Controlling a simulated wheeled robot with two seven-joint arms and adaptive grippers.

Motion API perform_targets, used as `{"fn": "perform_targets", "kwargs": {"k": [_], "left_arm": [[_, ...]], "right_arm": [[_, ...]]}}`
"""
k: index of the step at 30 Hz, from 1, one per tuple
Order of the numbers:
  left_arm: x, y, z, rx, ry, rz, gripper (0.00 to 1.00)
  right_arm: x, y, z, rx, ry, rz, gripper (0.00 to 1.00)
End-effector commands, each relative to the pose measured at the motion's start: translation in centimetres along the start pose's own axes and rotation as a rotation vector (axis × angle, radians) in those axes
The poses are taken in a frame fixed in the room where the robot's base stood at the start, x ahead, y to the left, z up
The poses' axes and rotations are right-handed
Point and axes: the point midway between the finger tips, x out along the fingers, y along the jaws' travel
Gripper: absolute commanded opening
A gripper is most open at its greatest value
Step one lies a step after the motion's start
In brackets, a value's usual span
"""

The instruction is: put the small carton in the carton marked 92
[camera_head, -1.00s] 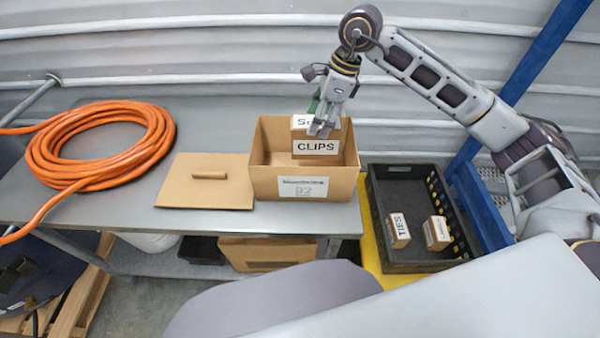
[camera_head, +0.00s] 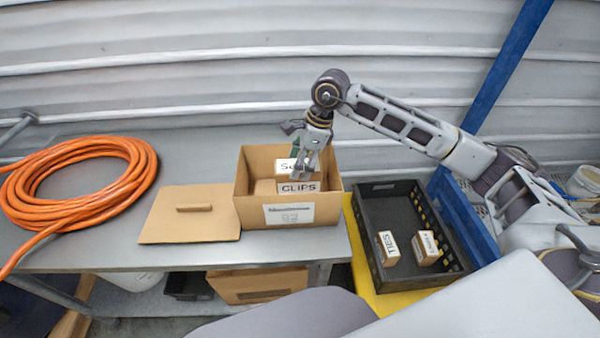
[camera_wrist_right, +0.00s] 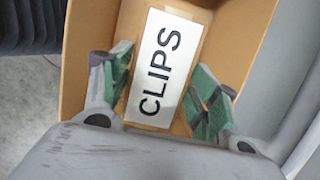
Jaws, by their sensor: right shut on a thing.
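The small carton (camera_head: 298,187) is brown with a white CLIPS label on its front. A second white patch, with letters starting with S, shows above that label. The carton sits low inside the open carton marked 92 (camera_head: 325,211), its lower part hidden by the front wall. My right gripper (camera_head: 305,174) points down into the box, shut on the small carton. In the right wrist view the CLIPS label (camera_wrist_right: 167,67) lies between the green finger pads, with brown box walls on both sides. Whether the small carton touches the bottom is hidden. My left gripper is not in view.
A brown lid (camera_head: 185,222) lies on the table left of the box. A coiled orange hose (camera_head: 85,150) lies farther left. A black crate (camera_head: 372,262) at right holds a TIES carton (camera_head: 388,248) and another small carton (camera_head: 426,248). A brown shape (camera_head: 265,187) shows inside the box.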

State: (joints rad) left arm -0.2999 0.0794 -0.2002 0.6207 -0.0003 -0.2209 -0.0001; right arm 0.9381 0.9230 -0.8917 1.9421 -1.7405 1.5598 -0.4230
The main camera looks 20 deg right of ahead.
Motion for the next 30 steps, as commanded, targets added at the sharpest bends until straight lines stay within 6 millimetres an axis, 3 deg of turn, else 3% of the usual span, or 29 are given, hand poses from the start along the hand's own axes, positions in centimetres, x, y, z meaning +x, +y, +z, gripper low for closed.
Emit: {"fn": "perform_targets", "kwargs": {"k": [14, 24, 30], "left_arm": [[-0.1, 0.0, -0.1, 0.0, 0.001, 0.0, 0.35], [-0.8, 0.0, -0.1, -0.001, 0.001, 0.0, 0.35], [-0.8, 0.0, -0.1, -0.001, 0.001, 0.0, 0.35]], "right_arm": [[0.7, 0.0, -0.2, 0.001, 0.001, 0.0, 0.13], [3.6, 0.0, -1.2, 0.001, 0.001, 0.0, 0.13], [4.1, 0.0, -1.3, 0.0, 0.0, -0.001, 0.13]]}}
